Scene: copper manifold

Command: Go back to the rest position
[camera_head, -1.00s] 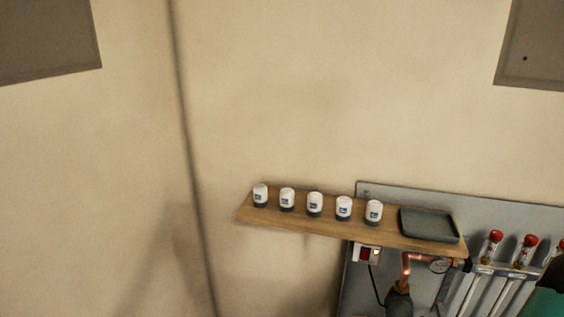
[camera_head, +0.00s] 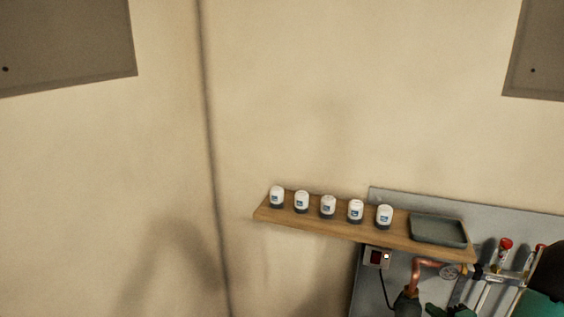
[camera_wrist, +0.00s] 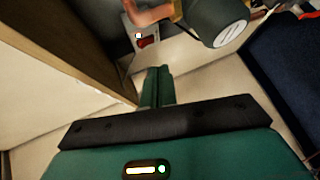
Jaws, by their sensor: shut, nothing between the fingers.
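My gripper (camera_wrist: 157,88) shows in the wrist view with its two green fingers together and nothing between them. In the head view, green and dark parts of my arm and gripper (camera_head: 437,310) show at the lower right, in front of the grey panel and below the shelf. The fingers point toward the panel in the wrist view, with a red switch (camera_wrist: 148,41) and a copper pipe (camera_wrist: 150,14) beyond them. A dark grey cylinder (camera_wrist: 213,18) is close by at the upper right. No contact is visible.
A wooden shelf (camera_head: 330,232) holds several white-capped jars (camera_head: 328,206) and a dark tray (camera_head: 438,230).

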